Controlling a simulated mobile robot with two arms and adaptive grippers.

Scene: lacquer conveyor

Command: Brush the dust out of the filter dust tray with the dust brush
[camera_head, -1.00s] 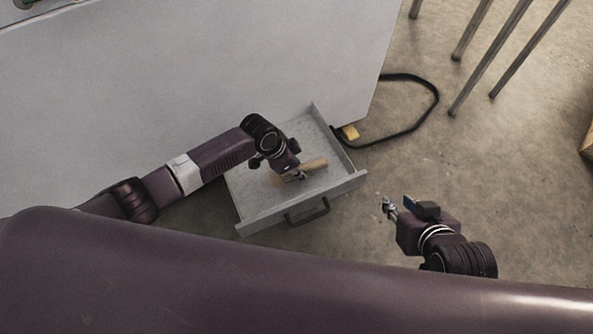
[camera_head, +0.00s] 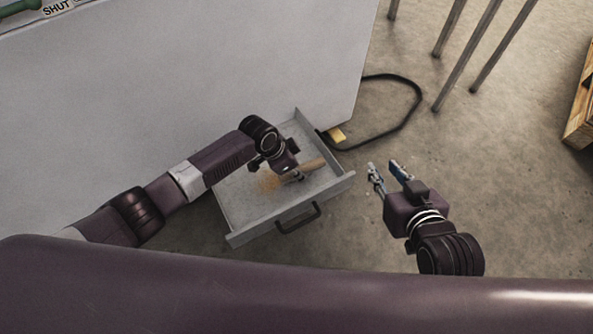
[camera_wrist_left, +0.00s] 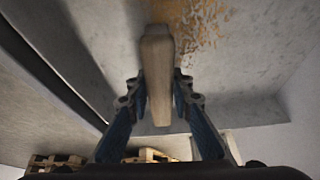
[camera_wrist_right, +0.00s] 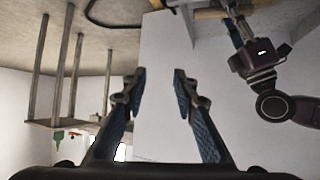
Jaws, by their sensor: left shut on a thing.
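The filter dust tray (camera_head: 240,232) is a grey drawer pulled out from the white cabinet, with a dark handle on its front. Orange-brown dust (camera_head: 268,182) lies on its floor, and specks show in the left wrist view (camera_wrist_left: 205,22). My left gripper (camera_head: 298,177) is inside the tray, shut on the wooden handle of the dust brush (camera_wrist_left: 157,75). The handle also shows in the head view (camera_head: 314,164); the bristles are hidden or unclear. My right gripper (camera_head: 384,172) is open and empty, to the right of the tray.
The white cabinet (camera_head: 200,80) stands behind the tray. A black cable (camera_head: 418,105) loops on the floor beside a small yellow block (camera_head: 337,135). Metal legs (camera_head: 466,60) stand at the back right, and a wooden pallet (camera_head: 582,115) at the right edge.

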